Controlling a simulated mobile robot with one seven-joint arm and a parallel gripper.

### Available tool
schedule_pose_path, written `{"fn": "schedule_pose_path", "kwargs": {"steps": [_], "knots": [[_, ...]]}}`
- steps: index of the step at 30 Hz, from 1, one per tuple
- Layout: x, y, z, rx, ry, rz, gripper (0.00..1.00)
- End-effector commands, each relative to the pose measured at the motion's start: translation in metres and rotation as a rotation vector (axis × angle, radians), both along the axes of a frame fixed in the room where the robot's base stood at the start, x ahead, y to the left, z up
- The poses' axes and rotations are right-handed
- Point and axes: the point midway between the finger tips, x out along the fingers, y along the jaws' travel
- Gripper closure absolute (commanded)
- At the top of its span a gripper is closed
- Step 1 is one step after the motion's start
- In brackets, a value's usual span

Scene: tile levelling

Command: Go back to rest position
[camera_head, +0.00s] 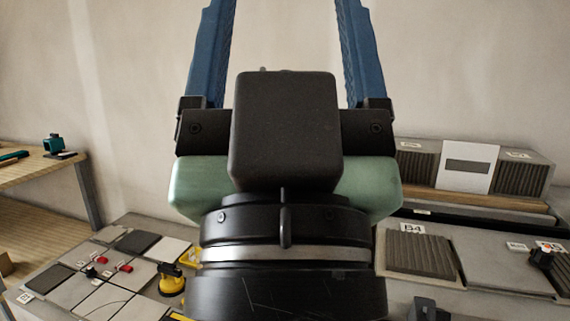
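My gripper (284,40) is raised in the centre of the head view, close to the camera, with its two blue fingers pointing up. The fingers stand wide apart and nothing shows between them but the wall, so it is open and empty. The fingertips reach the top edge of the picture. My gripper and wrist hide the middle of the work area behind them.
Tiles in grey, dark and white (166,249) lie at lower left with red clips and a yellow-and-black tool (172,279). A wooden bench (40,172) stands at far left. At right are a ribbed tile (419,256) labelled B4 and a rack holding ribbed tiles (521,178).

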Motion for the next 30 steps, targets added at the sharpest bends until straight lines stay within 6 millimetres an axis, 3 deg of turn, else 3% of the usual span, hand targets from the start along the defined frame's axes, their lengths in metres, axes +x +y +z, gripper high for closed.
{"fn": "schedule_pose_path", "kwargs": {"steps": [1,18,24,30], "knots": [[0.0,0.0,0.034,-0.001,0.0,0.001,0.24],[0.0,0.001,0.209,0.0,0.0,0.003,0.24],[0.0,0.001,0.251,-0.001,0.0,0.004,0.24],[0.0,0.001,0.263,-0.001,0.0,0.004,0.24]]}}
